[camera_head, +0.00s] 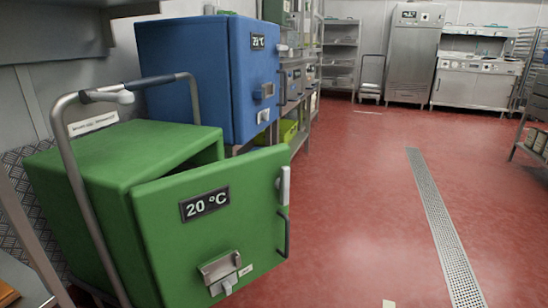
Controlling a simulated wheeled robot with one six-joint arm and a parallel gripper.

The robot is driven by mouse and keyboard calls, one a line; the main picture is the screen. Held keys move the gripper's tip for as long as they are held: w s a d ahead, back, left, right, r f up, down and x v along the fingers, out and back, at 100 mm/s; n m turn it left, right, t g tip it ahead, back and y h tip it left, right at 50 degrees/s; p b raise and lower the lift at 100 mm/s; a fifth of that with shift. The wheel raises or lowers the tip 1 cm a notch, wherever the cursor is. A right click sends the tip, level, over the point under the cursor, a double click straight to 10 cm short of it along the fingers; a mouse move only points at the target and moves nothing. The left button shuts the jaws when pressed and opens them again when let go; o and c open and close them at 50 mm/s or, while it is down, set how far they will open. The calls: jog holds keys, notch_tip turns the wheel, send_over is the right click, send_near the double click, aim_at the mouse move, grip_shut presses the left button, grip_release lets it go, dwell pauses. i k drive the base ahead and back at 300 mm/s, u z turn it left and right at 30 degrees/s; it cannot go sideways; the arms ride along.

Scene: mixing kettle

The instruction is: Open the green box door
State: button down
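The green box (110,155) stands at the left front in the head view. Its door (215,225) has a "20 °C" label (204,203) and is partly open. The door's right edge stands away from the box body, with a dark wedge-shaped gap behind its top edge. A dark bar handle (284,232) and a light latch piece (284,185) are at the door's right edge. A metal latch (221,270) sits low on its front. The inside of the box is hidden behind the door. My gripper is not in view.
A bent metal tube handle (70,165) rises over the green box. A blue box (190,75) stands behind it. Shelving (305,60) lies beyond. The red floor (350,210) right of the door is open, crossed by a drain grate (440,220).

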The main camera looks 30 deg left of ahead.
aim_at(200, 227)
jog(key=u, duration=0.4)
jog(key=i, duration=0.9)
jog(key=u, duration=0.25)
